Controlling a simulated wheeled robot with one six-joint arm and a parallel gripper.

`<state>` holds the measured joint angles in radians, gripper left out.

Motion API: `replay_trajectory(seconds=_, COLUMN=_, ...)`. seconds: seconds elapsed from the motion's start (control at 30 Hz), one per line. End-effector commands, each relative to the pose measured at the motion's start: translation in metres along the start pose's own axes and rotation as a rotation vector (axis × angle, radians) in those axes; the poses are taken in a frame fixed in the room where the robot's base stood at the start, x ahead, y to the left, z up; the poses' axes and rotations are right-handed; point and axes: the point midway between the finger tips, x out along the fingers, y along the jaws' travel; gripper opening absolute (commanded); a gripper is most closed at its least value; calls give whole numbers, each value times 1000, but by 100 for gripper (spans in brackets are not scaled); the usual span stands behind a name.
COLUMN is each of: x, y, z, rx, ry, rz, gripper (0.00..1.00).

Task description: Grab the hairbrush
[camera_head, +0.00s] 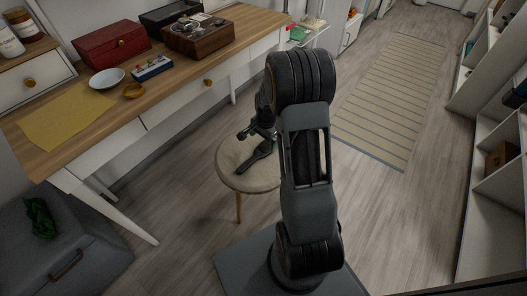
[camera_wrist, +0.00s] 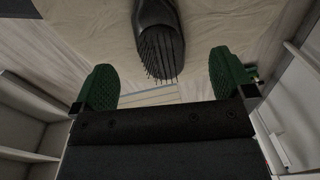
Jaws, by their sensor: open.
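A black hairbrush (camera_head: 257,158) lies on the round beige seat of a stool (camera_head: 231,160). In the wrist view the hairbrush (camera_wrist: 160,42) comes in from the top edge, with its bristled end towards my gripper. My gripper (camera_wrist: 161,64) is open, with its two green fingers apart on either side of the bristled end and nothing held between them. In the head view my gripper (camera_head: 256,130) is just above the stool, partly hidden by my arm. Whether a finger touches the hairbrush cannot be told.
A wooden-topped desk (camera_head: 180,85) on the left holds a red box (camera_head: 111,43), a brown wooden box (camera_head: 198,36), a white bowl (camera_head: 107,78) and a yellow sheet (camera_head: 66,114). White shelving (camera_head: 492,215) stands at the right. A striped rug (camera_head: 392,95) lies on open floor.

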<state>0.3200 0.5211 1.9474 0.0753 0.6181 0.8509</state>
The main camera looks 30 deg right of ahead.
Motion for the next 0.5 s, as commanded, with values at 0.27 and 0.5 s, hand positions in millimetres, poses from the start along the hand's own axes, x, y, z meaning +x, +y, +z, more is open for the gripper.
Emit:
replay_trajectory(seconds=0.27, x=17, y=2, z=0, rx=-1, ry=-1, rz=2, gripper=100)
replay_trajectory(seconds=0.5, x=49, y=3, z=0, rx=-2, ry=-1, rz=2, gripper=100)
